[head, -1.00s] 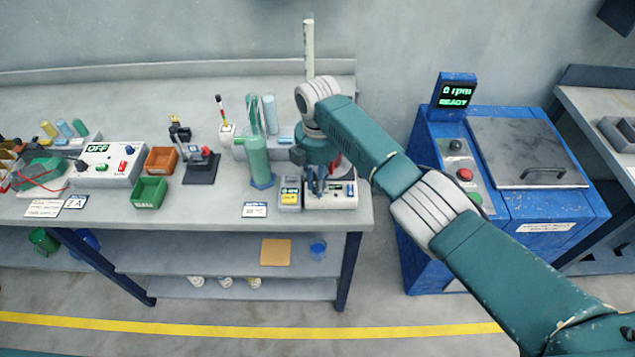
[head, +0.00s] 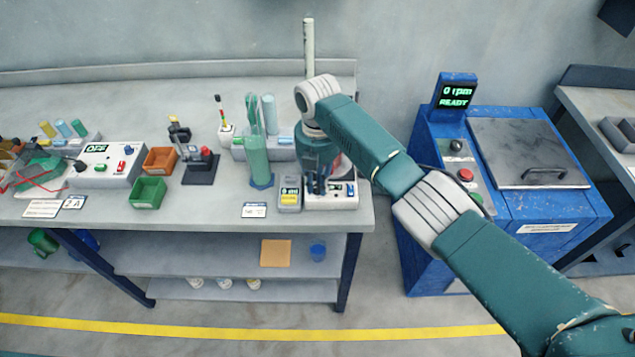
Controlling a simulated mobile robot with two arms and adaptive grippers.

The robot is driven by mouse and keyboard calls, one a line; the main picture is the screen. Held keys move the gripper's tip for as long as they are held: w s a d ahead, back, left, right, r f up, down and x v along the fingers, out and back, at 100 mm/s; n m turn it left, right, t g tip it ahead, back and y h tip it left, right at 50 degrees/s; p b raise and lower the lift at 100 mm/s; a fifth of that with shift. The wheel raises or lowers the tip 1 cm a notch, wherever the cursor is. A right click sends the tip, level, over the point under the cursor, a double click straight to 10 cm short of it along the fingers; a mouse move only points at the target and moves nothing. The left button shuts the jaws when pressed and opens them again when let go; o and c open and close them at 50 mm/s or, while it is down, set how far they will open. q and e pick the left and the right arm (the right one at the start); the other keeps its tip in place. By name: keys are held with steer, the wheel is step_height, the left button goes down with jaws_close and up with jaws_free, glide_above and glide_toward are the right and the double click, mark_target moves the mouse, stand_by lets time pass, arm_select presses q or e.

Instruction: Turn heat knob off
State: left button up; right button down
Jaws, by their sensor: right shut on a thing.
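The white hot plate unit (head: 345,203) stands at the right front of the bench, with a small display and buttons on its front panel. My right gripper (head: 317,188) points down at the left part of this panel. Its dark fingers are shut on the heat knob, which they hide, so its setting cannot be read. My left gripper is not in view.
A green cylinder (head: 259,160) stands further left on the bench (head: 215,208). A blue machine (head: 510,200) stands right of the bench, under my right forearm.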

mark_target(317, 186)
steer(key=shift+w+r, duration=0.2)
steer(key=c, duration=1.9)
jaws_free()
steer(key=shift+s, duration=0.1)
steer(key=shift+f, duration=0.1)
step_height(317, 186, up, 12)
